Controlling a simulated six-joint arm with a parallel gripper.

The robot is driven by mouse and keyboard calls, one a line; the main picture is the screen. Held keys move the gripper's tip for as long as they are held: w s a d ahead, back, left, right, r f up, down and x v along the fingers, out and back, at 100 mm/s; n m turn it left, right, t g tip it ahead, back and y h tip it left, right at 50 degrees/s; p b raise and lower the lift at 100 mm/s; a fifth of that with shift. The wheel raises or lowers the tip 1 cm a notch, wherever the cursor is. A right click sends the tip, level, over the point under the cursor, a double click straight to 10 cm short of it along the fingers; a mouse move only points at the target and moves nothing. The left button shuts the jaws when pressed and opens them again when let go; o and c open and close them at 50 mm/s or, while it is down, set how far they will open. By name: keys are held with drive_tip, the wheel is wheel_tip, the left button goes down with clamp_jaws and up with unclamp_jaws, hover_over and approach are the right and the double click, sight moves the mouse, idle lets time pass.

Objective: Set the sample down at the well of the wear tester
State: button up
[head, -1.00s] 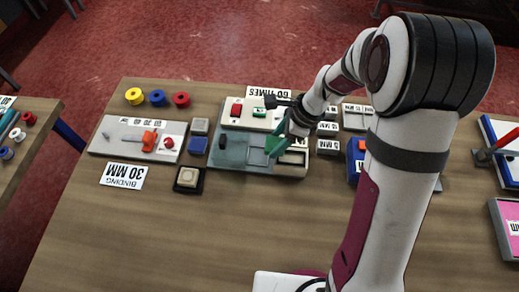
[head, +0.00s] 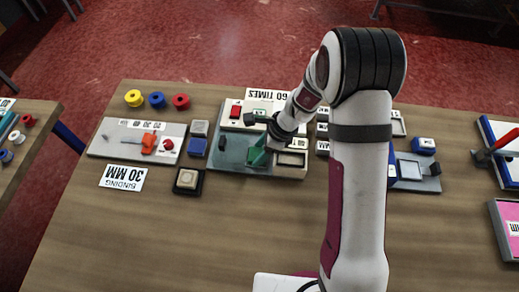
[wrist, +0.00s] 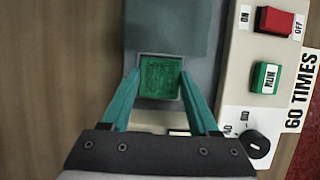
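The sample is a small green square (wrist: 160,77), seen in the wrist view between my fingertips. My gripper (wrist: 160,80) has teal fingers along both sides of it and looks shut on it. A light grey border shows around the sample, at the well of the wear tester. I cannot tell whether the sample rests in the well or hangs just above it. The wear tester (head: 231,152) is a grey-teal plate with a beige control panel (wrist: 238,88). In the head view my gripper (head: 258,158) is low over the plate and hides the well.
The panel has a red switch (wrist: 279,21), a green RUN button (wrist: 266,77) and a black knob (wrist: 257,144). A grey block (wrist: 165,27) lies just beyond the sample. The table front (head: 150,240) is clear.

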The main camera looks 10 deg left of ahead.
drive_tip(key=shift+o, duration=0.7)
drive_tip(key=shift+f, duration=0.2)
drive_tip(key=shift+r, duration=0.25)
drive_tip(key=v, duration=1.2)
drive_tip(key=shift+r, duration=0.1)
drive_tip(key=s+d+r+n+h, duration=0.1)
drive_tip(key=s+d+r+n, duration=0.1)
drive_tip(key=s, duration=0.6)
drive_tip(key=s+d+r+n+h, duration=0.1)
drive_tip(key=s+d+r+n, duration=0.1)
drive_tip(key=s+n, duration=0.4)
drive_tip(key=s+d+r+n, duration=0.2)
drive_tip(key=s+r+n, duration=0.2)
drive_tip(key=s, duration=0.6)
drive_tip(key=shift+d+r+h, duration=0.35)
drive_tip(key=shift+d+h, duration=0.05)
